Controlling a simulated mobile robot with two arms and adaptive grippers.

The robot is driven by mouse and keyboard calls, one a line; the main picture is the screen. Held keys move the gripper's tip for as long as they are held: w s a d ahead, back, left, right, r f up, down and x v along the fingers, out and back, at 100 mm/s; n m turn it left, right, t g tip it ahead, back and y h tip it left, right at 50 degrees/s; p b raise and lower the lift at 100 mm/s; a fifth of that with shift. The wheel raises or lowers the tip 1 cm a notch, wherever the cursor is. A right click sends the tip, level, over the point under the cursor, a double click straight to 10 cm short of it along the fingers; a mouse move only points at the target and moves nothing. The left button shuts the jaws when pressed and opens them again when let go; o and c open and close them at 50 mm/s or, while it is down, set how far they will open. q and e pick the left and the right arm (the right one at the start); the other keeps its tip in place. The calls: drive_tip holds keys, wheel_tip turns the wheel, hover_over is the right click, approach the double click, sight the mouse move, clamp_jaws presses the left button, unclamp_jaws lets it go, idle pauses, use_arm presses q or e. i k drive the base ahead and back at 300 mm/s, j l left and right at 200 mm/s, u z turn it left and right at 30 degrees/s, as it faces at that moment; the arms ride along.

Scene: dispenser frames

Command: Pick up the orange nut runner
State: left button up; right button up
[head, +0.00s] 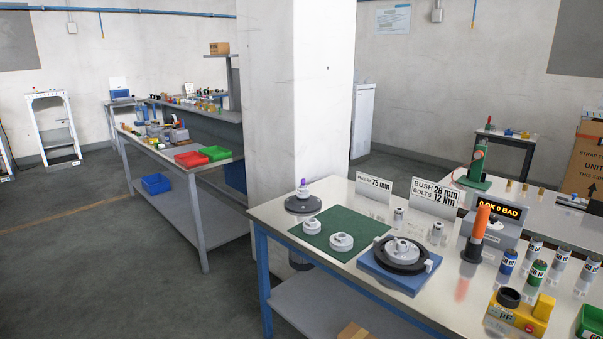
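The orange nut runner (481,222) stands nearly upright on the light-topped workbench at the right. Its orange grip is up and its dark lower end is at the bench top. It is in front of a grey box (507,231) with a lit display reading "0 OK 0 BAD". Neither of my grippers is in view.
A blue fixture (394,282) with a black ring is left of the runner. A green mat (371,226) carries pale round parts. Labelled bottles (507,262) and a yellow device (519,312) stand to the right. A white pillar (290,110) rises behind the bench; open floor is left.

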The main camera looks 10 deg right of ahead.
sight(484, 212)
drive_tip(key=z, duration=1.25)
drive_tip(key=i+z, duration=0.1)
drive_tip(key=i, duration=0.2)
